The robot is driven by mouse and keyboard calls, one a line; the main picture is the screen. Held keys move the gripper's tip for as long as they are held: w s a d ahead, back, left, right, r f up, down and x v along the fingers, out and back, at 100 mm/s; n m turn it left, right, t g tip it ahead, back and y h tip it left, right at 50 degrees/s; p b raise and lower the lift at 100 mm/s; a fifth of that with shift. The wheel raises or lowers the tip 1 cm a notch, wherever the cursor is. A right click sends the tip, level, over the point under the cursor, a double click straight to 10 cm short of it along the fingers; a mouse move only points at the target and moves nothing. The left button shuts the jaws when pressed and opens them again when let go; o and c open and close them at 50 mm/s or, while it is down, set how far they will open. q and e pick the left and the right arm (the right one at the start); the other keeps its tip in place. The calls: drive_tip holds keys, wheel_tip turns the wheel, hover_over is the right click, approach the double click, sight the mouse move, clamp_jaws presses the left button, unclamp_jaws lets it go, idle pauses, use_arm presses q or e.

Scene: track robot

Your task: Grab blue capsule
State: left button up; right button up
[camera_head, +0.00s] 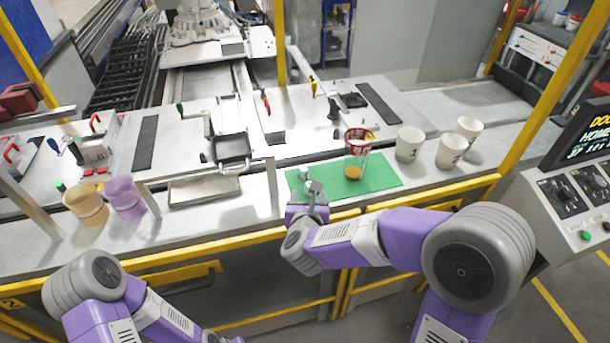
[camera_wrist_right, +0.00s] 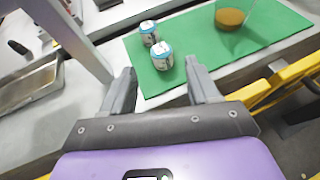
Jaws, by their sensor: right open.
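Two small white capsules with blue bands stand on the green mat (camera_head: 383,177). In the right wrist view the nearer capsule (camera_wrist_right: 162,57) is just ahead of my fingertips, roughly midway between them. The farther capsule (camera_wrist_right: 149,33) stands behind it, slightly left. In the head view one capsule (camera_head: 304,173) shows beyond my right gripper (camera_head: 314,190), which partly hides the other. My right gripper, also in the wrist view (camera_wrist_right: 162,78), is open and empty at the mat's near edge.
A clear glass with red print (camera_head: 356,142) and orange-brown contents stands on the mat. Several white cups (camera_head: 409,144) stand to the right. Tan (camera_head: 86,205) and purple (camera_head: 125,197) cups stand left. A metal post (camera_wrist_right: 68,38) rises left of my right gripper. A yellow rail (camera_head: 230,239) runs along the front.

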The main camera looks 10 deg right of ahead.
drive_tip(key=shift+x, duration=1)
drive_tip(key=shift+w+d+f, duration=0.25)
drive_tip(key=shift+w+d, duration=0.05)
drive_tip(key=shift+w, duration=0.3)
drive_tip(key=x, duration=0.4)
drive_tip(key=c, duration=1)
wheel_tip(320, 180, up, 10)
drive_tip(key=shift+p, duration=1.25)
